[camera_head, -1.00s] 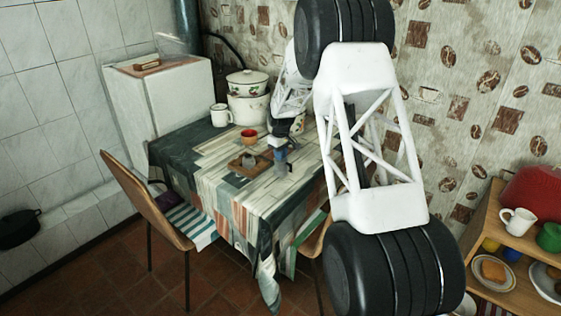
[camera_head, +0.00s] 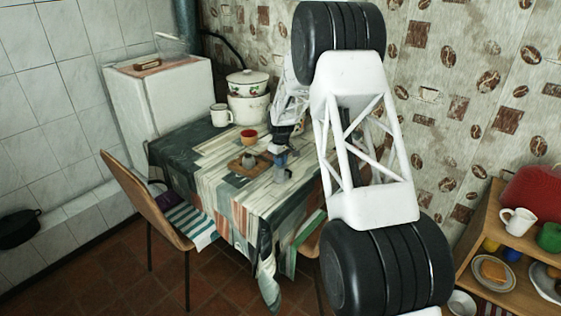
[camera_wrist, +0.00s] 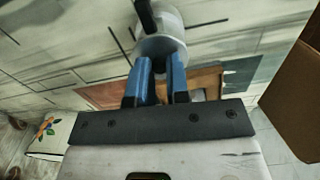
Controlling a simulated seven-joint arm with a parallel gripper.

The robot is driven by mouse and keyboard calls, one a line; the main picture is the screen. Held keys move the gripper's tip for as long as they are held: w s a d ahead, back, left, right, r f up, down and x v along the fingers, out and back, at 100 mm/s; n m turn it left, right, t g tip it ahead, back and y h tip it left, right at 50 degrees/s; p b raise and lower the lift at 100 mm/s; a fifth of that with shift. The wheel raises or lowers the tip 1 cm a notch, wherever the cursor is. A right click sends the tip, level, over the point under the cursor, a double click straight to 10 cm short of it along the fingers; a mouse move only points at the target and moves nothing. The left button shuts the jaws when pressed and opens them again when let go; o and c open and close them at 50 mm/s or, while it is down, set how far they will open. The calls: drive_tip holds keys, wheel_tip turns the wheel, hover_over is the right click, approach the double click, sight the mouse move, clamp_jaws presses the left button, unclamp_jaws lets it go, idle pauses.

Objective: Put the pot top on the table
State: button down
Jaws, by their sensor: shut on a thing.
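My gripper (camera_head: 281,159) is low over the table (camera_head: 222,181), to the right of the wooden tray. In the wrist view, the blue fingers of my gripper (camera_wrist: 159,66) are closed on a pale grey round thing (camera_wrist: 160,44) with a dark bar standing up from it. I cannot tell for sure whether it is the pot top, nor whether it touches the table. A white enamel pot with a floral pattern (camera_head: 246,90) stands stacked on another white pot (camera_head: 248,110) at the back of the table, with a lid (camera_head: 247,76) on top.
The wooden tray (camera_head: 236,168) holds a small grey vessel (camera_head: 249,159). A red cup (camera_head: 249,136) and a white mug (camera_head: 221,115) stand behind it. A chair (camera_head: 147,200) is at the left. The table's front right is clear.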

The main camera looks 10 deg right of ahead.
drive_tip(key=shift+f, duration=0.1)
drive_tip(key=c, duration=1.1)
unclamp_jaws()
wheel_tip(320, 180, up, 12)
idle(0.7)
